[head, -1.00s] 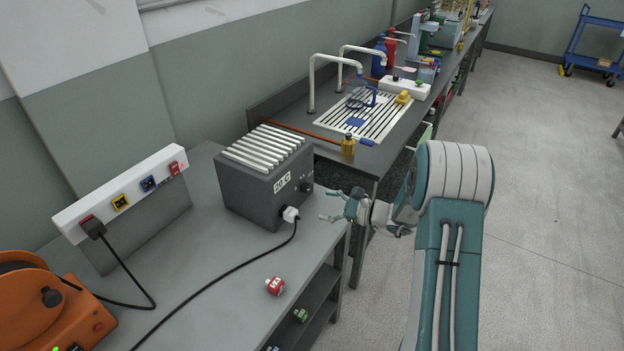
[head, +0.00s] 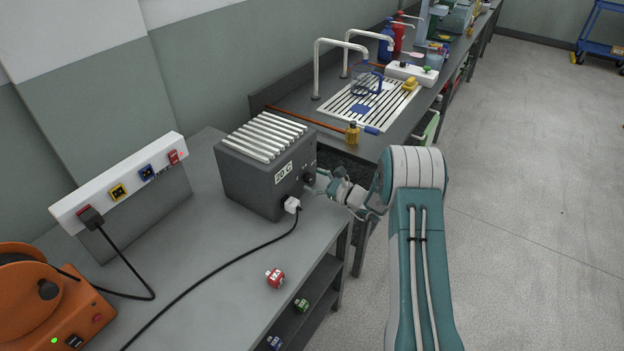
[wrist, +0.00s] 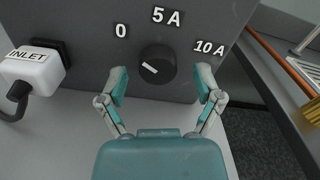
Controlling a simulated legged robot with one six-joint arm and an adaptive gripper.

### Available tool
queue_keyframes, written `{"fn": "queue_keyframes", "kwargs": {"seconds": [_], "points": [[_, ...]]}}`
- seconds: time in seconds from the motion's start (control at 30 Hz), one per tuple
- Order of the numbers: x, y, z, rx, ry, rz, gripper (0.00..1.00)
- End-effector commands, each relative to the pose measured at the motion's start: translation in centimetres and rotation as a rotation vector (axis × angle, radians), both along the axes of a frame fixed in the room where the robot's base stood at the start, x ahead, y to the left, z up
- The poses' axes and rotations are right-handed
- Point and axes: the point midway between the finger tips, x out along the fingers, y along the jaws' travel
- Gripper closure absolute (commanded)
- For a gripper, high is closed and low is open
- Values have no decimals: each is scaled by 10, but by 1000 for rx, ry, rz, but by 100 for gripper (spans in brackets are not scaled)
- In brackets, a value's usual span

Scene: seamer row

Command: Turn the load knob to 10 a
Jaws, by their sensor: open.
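The load knob (wrist: 157,64) is a round black knob on the front of a dark grey box (head: 256,180). It also shows in the head view (head: 308,179). Labels 0 (wrist: 121,31), 5 A (wrist: 166,16) and 10 A (wrist: 210,48) stand left, above and right of it. A white mark on the knob lies left of its centre, slanting between upper left and lower right. My gripper (wrist: 160,80) is open, with one finger on each side of the knob and a gap on both sides. In the head view my gripper (head: 325,184) is close to the box's front.
A white INLET plug (wrist: 32,68) with a black cable sits in the box left of the knob. A red-and-white connector (head: 275,278) lies on the grey bench. An orange reel (head: 50,300) stands at lower left. A second bench with a drain grid (head: 365,112) stands behind.

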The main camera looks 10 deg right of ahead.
Motion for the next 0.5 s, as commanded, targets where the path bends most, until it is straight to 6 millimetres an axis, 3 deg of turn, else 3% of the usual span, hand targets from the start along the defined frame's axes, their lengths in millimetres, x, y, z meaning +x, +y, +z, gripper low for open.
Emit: {"fn": "queue_keyframes", "kwargs": {"seconds": [0.37,0.47,0.5], "points": [[6,7,0,-2,0,1,16],[6,6,0,-2,0,1,56],[6,6,0,-2,0,1,74]]}}
